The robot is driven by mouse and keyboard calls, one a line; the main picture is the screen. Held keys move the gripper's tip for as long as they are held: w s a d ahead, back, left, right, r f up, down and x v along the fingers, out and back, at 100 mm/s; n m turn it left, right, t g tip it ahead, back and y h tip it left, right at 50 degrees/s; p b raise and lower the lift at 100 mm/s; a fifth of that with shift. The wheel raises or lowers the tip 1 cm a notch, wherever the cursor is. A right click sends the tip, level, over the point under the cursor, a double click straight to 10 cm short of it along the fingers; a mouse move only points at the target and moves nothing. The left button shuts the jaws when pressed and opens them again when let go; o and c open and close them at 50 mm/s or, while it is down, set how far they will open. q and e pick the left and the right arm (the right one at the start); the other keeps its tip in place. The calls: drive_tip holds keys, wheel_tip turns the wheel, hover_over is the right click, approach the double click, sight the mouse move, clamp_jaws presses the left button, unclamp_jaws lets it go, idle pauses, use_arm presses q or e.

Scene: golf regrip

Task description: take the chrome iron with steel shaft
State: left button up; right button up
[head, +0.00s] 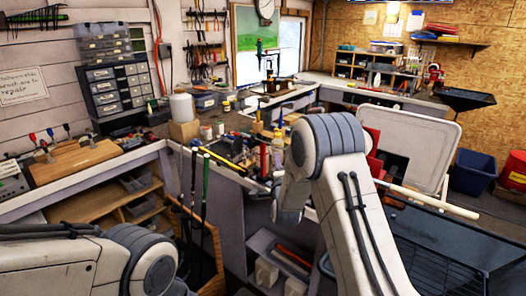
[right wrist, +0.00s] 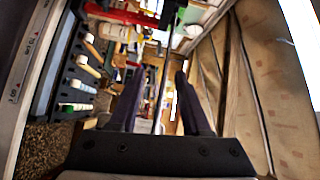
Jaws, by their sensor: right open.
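Several golf clubs stand upright in a wooden bin (head: 207,241) left of centre in the head view, among them a green-gripped club (head: 205,178) and a dark-gripped club (head: 193,172). I cannot tell which, if any, is the chrome iron; no chrome head shows clearly. My right gripper (right wrist: 159,88) is open, its two dark fingers apart in the right wrist view. A thin greyish shaft (right wrist: 164,62) runs between or beyond the fingers there; whether it touches them, or belongs to the iron, I cannot tell. In the head view my right arm hides most of that gripper. My left gripper is out of view.
A blue bin (head: 474,172) is on the floor.

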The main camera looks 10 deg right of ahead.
sight(285, 149)
drive_tip(key=w+d+r+p, duration=0.1)
drive_tip(key=w+d+p, duration=0.1)
drive_tip(key=w, duration=0.3)
drive_tip(key=w+d+m+h+p, duration=0.1)
drive_tip(key=w+d+p, duration=0.2)
drive_tip(key=w+p, duration=0.1)
drive_tip(key=shift+w+d+r+t, duration=0.3)
drive_tip(key=shift+w+r+t, duration=0.1)
drive_tip(key=shift+w, duration=0.15)
drive_tip(key=shift+m, duration=0.3)
clamp_jaws()
drive_tip(key=shift+f, duration=0.1)
idle(0.7)
